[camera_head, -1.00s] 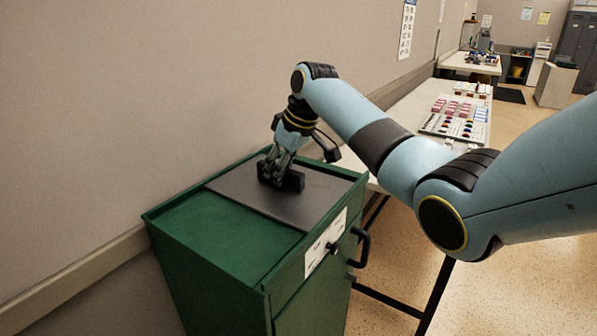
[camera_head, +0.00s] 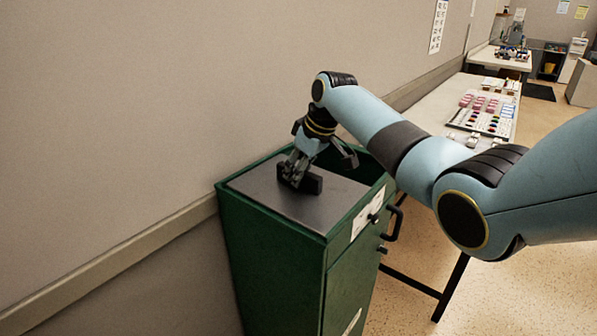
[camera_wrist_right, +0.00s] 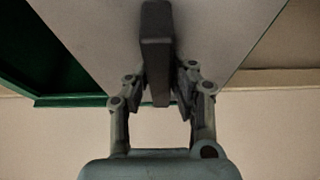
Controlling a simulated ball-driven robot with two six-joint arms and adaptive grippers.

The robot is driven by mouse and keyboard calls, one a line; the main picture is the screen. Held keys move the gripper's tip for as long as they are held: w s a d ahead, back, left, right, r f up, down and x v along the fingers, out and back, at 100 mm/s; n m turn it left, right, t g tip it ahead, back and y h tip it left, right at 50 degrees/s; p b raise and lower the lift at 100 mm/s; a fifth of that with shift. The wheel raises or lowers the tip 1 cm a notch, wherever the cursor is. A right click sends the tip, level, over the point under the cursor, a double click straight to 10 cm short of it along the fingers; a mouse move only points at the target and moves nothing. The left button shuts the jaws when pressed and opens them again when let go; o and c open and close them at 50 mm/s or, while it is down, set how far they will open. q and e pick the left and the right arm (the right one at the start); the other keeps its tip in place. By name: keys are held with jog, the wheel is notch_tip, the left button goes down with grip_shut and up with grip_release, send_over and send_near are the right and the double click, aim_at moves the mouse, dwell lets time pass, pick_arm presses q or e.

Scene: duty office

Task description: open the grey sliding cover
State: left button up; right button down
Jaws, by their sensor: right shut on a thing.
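The grey sliding cover (camera_head: 258,188) lies flat over the near left part of the green cabinet's (camera_head: 270,250) top. A strip of the cabinet's inside shows uncovered behind the cover, toward the right and back. My right gripper (camera_head: 298,172) comes down from above and is shut on the cover's black handle (camera_head: 312,185). In the right wrist view, the fingers (camera_wrist_right: 158,88) clasp the dark handle bar (camera_wrist_right: 157,35) from both sides, with the grey cover (camera_wrist_right: 105,35) around it and the dark green opening (camera_wrist_right: 38,55) at the left. My left gripper is not in view.
A plain wall (camera_head: 130,100) with a rail runs along the cabinet's left and back. A black pull handle (camera_head: 396,222) stands out from the cabinet's front. A long table (camera_head: 430,100) with coloured items stands behind my right arm. Speckled floor is open at the right.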

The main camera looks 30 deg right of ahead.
jog(key=c, duration=1.3)
grip_release()
jog(key=shift+o, duration=0.7)
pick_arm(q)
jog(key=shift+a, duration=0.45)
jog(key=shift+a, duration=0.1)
pick_arm(e)
jog(key=shift+r, duration=0.1)
jog(key=v, duration=1.2)
